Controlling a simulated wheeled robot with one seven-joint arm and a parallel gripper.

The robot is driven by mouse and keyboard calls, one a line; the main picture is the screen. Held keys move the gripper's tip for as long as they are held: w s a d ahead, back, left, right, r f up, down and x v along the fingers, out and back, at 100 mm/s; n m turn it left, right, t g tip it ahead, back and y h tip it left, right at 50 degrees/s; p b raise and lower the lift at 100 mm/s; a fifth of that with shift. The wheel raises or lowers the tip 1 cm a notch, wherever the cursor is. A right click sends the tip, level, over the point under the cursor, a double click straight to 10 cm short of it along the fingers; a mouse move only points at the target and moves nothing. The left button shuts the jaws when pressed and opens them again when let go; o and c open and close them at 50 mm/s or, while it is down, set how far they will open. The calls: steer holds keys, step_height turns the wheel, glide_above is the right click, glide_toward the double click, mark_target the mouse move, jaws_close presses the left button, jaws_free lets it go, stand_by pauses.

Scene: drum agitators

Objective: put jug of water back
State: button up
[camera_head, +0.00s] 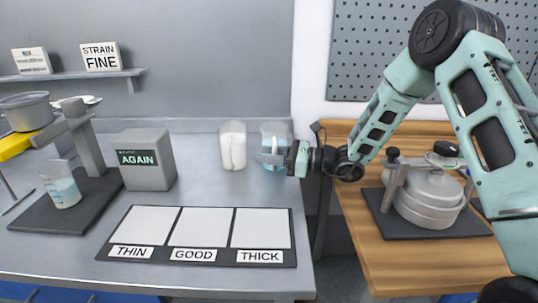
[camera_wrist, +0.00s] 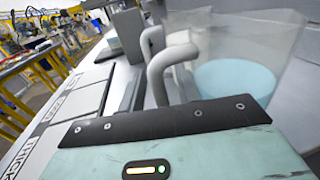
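The jug of water (camera_head: 274,138) is clear with pale blue liquid and stands upright at the back right of the grey bench. It also shows large at the right of the wrist view (camera_wrist: 240,75). My gripper (camera_head: 270,159) is at the jug's front, reaching in from the right. In the wrist view, bent grey bars (camera_wrist: 165,68) stand just left of the jug, beyond my gripper's body. I cannot tell whether they are fingers or a handle, nor whether my gripper is closed on anything.
A jug of white liquid (camera_head: 233,147) stands just left of the water jug. A board with THIN, GOOD and THICK panels (camera_head: 200,228) lies in front. A grey AGAIN box (camera_head: 146,160) and a stand with a beaker (camera_head: 63,188) are left. A wooden table with a lidded pot (camera_head: 428,198) is right.

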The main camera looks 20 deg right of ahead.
steer(key=shift+r, duration=0.2)
steer(key=p+v, duration=0.1)
steer(key=v, duration=0.6)
steer(key=shift+s+d, duration=0.15)
steer(key=shift+d, duration=0.05)
